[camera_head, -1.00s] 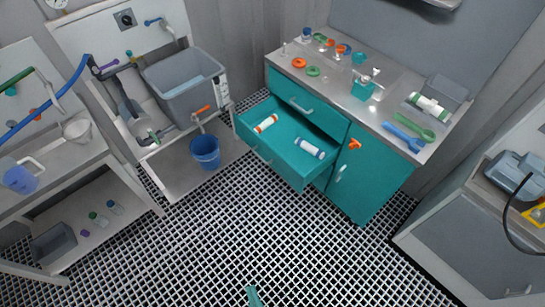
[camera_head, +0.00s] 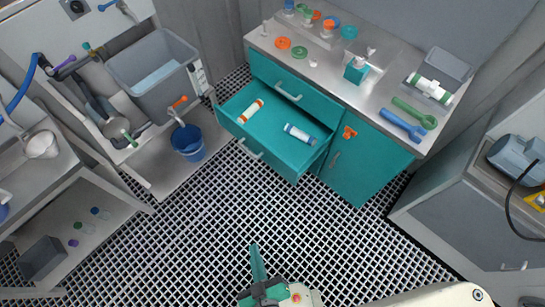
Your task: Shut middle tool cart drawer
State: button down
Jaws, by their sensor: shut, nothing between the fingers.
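The middle drawer (camera_head: 270,124) of the teal tool cart (camera_head: 360,168) is pulled well out. Its handle (camera_head: 250,148) faces the lower left. An orange-and-white cartridge (camera_head: 250,111) and a blue-and-white cartridge (camera_head: 300,134) lie inside it. The top drawer (camera_head: 296,93) above it is shut. Whatever is below the open drawer is hidden by it. My gripper (camera_head: 256,251) has teal fingers, shut and empty. It shows at the bottom centre of the view, below the drawer in the picture and apart from it.
Grated floor lies clear between my gripper and the cart. A blue bucket (camera_head: 188,143) and a grey tub (camera_head: 153,76) stand left of the drawer. A grey cabinet (camera_head: 455,220) stands at right, shelving (camera_head: 60,212) at left.

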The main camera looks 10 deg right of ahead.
notch_tip(320, 180, down, 11)
jog(key=w+a+n+g, duration=0.1)
jog(key=w+n+g, duration=0.1)
jog(key=n, duration=0.2)
jog(key=n+h, duration=1.5)
jog(key=n, duration=0.2)
send_near(275, 155)
jog(key=x, duration=0.6)
jog(key=shift+w+d+f, duration=0.1)
jog(key=shift+w+d, duration=0.05)
jog(key=shift+d, duration=0.05)
